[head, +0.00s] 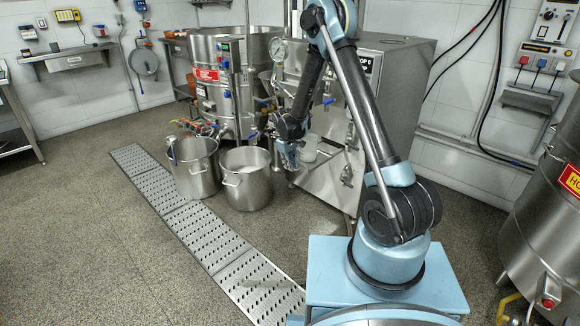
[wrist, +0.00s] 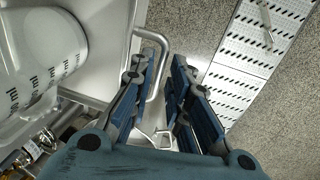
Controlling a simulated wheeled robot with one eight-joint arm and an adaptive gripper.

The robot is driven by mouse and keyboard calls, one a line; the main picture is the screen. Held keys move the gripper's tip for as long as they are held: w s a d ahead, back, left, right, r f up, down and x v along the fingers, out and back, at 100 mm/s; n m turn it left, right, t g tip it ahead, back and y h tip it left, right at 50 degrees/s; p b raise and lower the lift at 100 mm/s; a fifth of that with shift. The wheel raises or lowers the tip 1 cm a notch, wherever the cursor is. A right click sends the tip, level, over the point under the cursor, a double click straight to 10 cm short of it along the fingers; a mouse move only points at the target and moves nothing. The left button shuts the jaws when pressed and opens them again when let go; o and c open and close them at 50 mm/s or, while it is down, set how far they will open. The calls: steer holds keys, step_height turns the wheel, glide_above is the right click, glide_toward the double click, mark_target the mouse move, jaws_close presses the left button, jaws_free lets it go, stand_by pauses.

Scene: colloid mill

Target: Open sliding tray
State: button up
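The sliding tray (wrist: 112,75) is a pale metal shelf at the left of the wrist view, with a bent tubular handle (wrist: 164,50) at its edge. In the head view the tray area is on the front of the steel machine, mostly hidden behind my arm. A white container (wrist: 40,55) with dark marks stands on the tray; it also shows in the head view (head: 309,147). My gripper (wrist: 163,62) is open, its blue-padded fingers apart. The handle's bend shows between the fingertips; I cannot tell whether they touch it.
Two steel pots (head: 195,170) (head: 247,182) stand on the floor left of my gripper. A perforated drain strip (head: 185,215) crosses the floor. The steel machine (head: 395,75) stands behind my arm, and a large tank (head: 545,215) is at the right. The floor at left is clear.

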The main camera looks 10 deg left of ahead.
step_height(320, 180, up, 12)
steer(key=s+a, duration=0.1)
steer(key=shift+s+f, duration=0.25)
steer(key=shift+s, duration=0.05)
stand_by(0.4)
